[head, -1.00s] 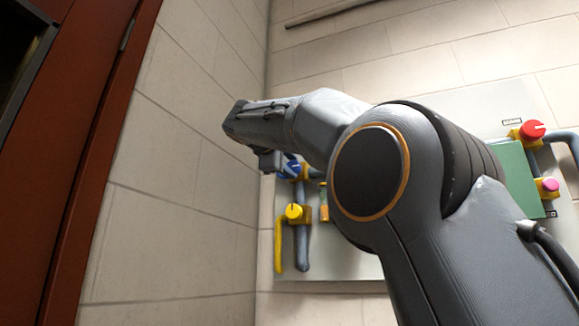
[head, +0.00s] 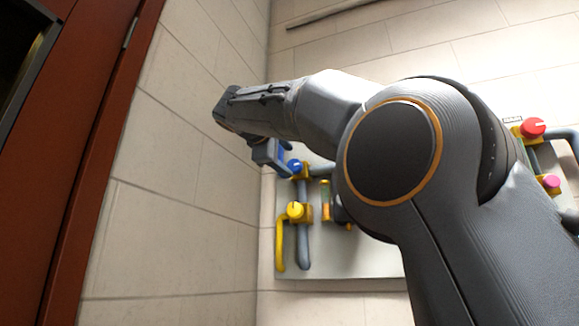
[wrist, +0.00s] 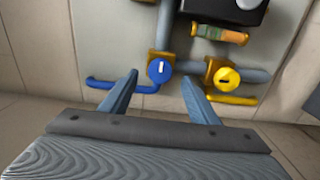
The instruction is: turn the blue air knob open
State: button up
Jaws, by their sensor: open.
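The blue air knob (wrist: 160,70) is a round cap with a white mark, on a yellow valve body at the panel. In the wrist view its mark runs up and down the picture. A blue pipe (wrist: 125,87) leads off to its left. My gripper (wrist: 158,80) is open, with one finger on each side of the knob's position in the picture. I cannot tell how far the fingertips are from the knob. In the head view my gripper (head: 279,155) is just above and left of the blue knob (head: 295,166), hiding a little around it.
A yellow knob (wrist: 227,78) with a yellow pipe sits close by on the right in the wrist view, and below the blue one in the head view (head: 295,210). Red (head: 532,128) and pink (head: 551,182) knobs are farther right. A tiled wall (head: 190,160) stands close at left.

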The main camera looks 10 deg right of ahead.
jog(key=v, duration=0.4)
jog(key=shift+b, duration=0.4)
